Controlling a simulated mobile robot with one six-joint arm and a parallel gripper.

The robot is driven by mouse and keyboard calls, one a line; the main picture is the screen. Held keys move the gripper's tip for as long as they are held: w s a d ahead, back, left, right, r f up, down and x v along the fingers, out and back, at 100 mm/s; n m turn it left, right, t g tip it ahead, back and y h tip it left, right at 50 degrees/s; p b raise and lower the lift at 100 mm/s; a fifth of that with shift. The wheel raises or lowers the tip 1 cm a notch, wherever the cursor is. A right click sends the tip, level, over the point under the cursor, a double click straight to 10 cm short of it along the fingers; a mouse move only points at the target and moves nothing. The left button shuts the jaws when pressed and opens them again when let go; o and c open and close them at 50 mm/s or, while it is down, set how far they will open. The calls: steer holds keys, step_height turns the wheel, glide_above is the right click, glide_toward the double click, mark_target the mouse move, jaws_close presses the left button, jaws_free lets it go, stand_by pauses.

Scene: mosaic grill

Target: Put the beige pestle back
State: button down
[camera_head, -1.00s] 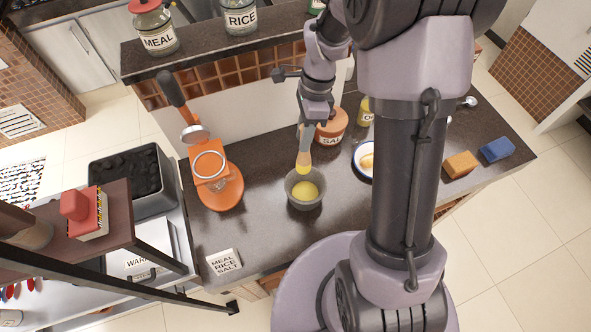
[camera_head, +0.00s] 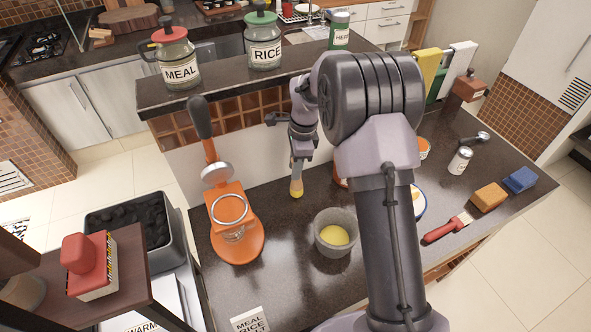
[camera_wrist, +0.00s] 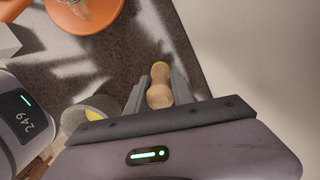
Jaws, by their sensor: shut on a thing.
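The beige pestle (camera_head: 296,188) has a yellowish lower tip and hangs upright from my gripper (camera_head: 297,168), behind and left of the mortar. My gripper is shut on it; in the wrist view the pestle (camera_wrist: 159,92) sits between the two grey fingers. Its tip seems a little above the dark counter; I cannot tell the exact gap. The grey mortar (camera_head: 328,246) stands on the counter with yellow content inside. The mortar (camera_wrist: 101,106) shows partly at lower left in the wrist view.
An orange press (camera_head: 236,244) stands left of the mortar. Behind, a raised ledge bears the MEAL jar (camera_head: 178,62) and RICE jar (camera_head: 264,45). A red-handled brush (camera_head: 447,228), an orange sponge (camera_head: 488,197) and a blue sponge (camera_head: 520,180) lie at right. My arm hides part of the counter.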

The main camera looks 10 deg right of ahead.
steer(key=shift+r, duration=0.1)
steer(key=c, duration=1.1)
jaws_free()
